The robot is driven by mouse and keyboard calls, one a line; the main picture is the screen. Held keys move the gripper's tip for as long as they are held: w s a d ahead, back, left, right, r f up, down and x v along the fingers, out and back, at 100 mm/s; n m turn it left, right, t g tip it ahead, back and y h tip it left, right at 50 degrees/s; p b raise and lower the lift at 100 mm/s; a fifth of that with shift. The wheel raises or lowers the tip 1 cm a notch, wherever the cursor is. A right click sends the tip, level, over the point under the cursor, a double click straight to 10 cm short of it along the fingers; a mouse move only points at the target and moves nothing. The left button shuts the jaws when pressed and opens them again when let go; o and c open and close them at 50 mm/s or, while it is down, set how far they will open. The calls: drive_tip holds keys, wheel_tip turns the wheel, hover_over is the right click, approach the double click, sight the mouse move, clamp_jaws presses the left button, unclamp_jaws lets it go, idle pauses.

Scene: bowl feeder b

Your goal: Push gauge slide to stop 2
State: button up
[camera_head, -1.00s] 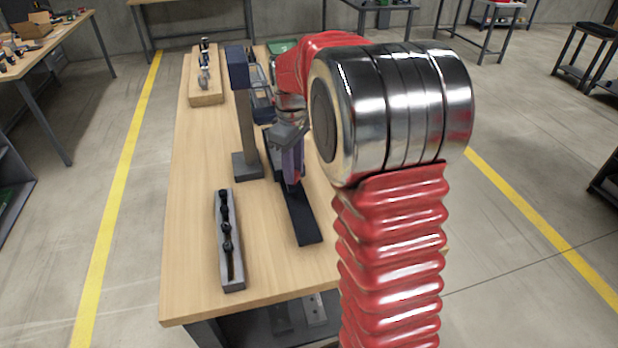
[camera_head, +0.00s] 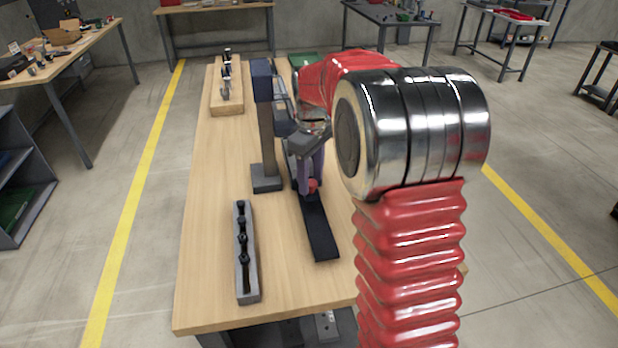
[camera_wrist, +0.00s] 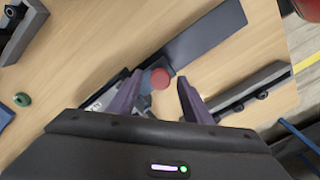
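The gauge is a long dark flat rail (camera_head: 318,230) on the wooden bench, running toward the near edge. Its bare end shows in the wrist view (camera_wrist: 205,42). A red round knob (camera_head: 313,186), seemingly on the slide, sits at the upper end of the bare rail. In the wrist view the red knob (camera_wrist: 160,78) shows just beyond and between my fingertips, nearer the left finger. My gripper (camera_wrist: 160,90) has purple fingers spread apart; it also shows low over the rail in the head view (camera_head: 311,178). I cannot tell whether a finger touches the knob. Stop marks are not readable.
A post with a blue head (camera_head: 264,125) stands just left of the rail. A grey block with several black pegs (camera_head: 257,284) lies left of the rail. A wooden block with tools (camera_head: 228,108) stands at the back. A green ring (camera_wrist: 22,99) lies at left in the wrist view.

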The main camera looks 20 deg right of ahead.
drive_tip(key=shift+r, duration=0.15)
wheel_tip(320, 180, up, 13)
drive_tip(key=shift+r, duration=0.2)
idle(0.5)
idle(0.5)
drive_tip(key=s+a+f+m+t, duration=0.1)
drive_tip(key=s+a+f+m, duration=0.1)
drive_tip(key=s+f+m, duration=0.25)
drive_tip(key=s+a+f+m+t, duration=0.1)
drive_tip(key=s+a, duration=0.4)
drive_tip(key=s, duration=0.6)
drive_tip(key=s+a+f+m+t, duration=0.1)
drive_tip(key=s+a+t, duration=0.2)
drive_tip(key=s, duration=0.8)
drive_tip(key=shift+s+a+t, duration=0.2)
drive_tip(key=shift+a+t, duration=0.1)
drive_tip(key=shift+a, duration=0.65)
